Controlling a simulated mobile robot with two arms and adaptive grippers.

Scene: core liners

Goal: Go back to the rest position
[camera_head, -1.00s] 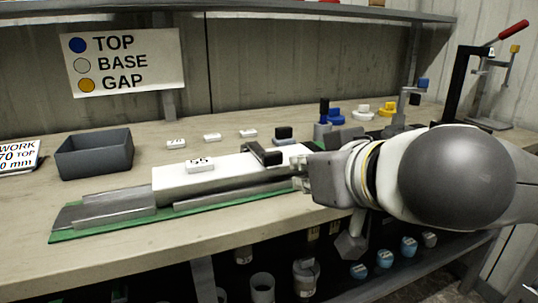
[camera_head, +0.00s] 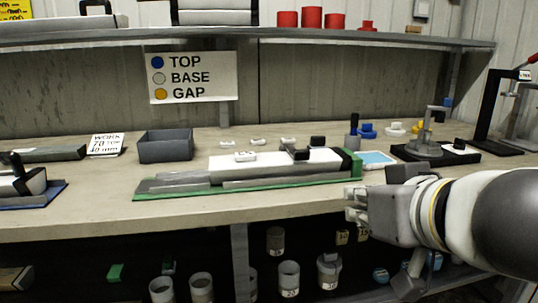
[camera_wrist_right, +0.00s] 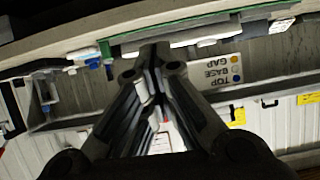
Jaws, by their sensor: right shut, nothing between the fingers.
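My right gripper (camera_head: 360,208) is in front of the bench's front edge, at the right of the head view. Its fingers are shut and empty, and they also show in the right wrist view (camera_wrist_right: 155,62). A white core liner (camera_head: 228,163) lies in a grey holder on a green base (camera_head: 290,184) on the bench, to the left of and beyond the gripper. A black clamp-like piece (camera_head: 297,152) sits on the liner. The gripper is apart from all of these. My left gripper is in no view.
The bench (camera_head: 80,221) carries a grey bin (camera_head: 166,147), a tool stand (camera_head: 422,149) and blue and yellow caps. A shelf (camera_head: 250,38) runs above. Below the bench are several grey cups (camera_head: 289,279). The bench front at left is clear.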

